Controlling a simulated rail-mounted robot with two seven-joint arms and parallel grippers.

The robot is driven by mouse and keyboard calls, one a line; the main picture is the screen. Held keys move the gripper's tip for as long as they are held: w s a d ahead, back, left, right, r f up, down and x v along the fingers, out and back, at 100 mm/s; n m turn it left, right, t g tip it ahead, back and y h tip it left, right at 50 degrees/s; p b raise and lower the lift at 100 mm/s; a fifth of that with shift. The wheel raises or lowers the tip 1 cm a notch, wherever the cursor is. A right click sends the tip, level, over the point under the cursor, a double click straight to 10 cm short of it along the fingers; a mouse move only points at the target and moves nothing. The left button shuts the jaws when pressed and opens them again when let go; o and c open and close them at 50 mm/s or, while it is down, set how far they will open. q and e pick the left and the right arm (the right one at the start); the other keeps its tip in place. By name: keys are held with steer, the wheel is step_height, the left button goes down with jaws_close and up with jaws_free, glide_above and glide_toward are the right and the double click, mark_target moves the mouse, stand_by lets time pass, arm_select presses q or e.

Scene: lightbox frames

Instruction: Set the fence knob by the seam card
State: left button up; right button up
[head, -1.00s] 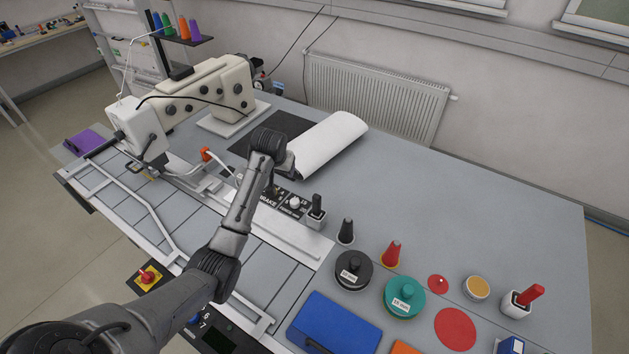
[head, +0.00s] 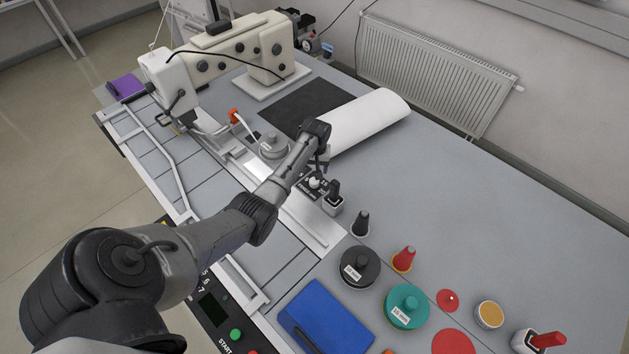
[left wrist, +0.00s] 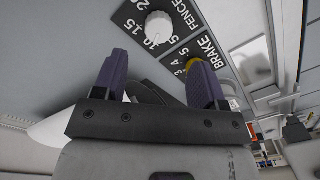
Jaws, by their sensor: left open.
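The white fence knob (head: 314,183) sits on a black dial plate beside the metal rail. In the left wrist view the knob (left wrist: 158,27) shows next to the word FENCE and several numbers, just beyond my fingertips; its exact pointer setting is unclear. My left gripper (head: 322,168) hangs close above the dial plate. Its purple fingers (left wrist: 159,62) are apart with nothing between them. I cannot make out a seam card. My right gripper is not in view.
A black-handled switch (head: 333,204) stands close to the dial plate. A black cone (head: 361,224), a black disc (head: 360,267) and a teal disc (head: 407,307) sit nearer. A white roll (head: 368,122) lies behind my gripper.

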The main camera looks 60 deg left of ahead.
mark_target(314, 181)
arm_select(q)
step_height(314, 181, down, 8)
steer(key=shift+a+f+b, duration=0.1)
steer(key=shift+f+b, duration=0.1)
steer(key=shift+b, duration=0.5)
steer(key=c, duration=0.9)
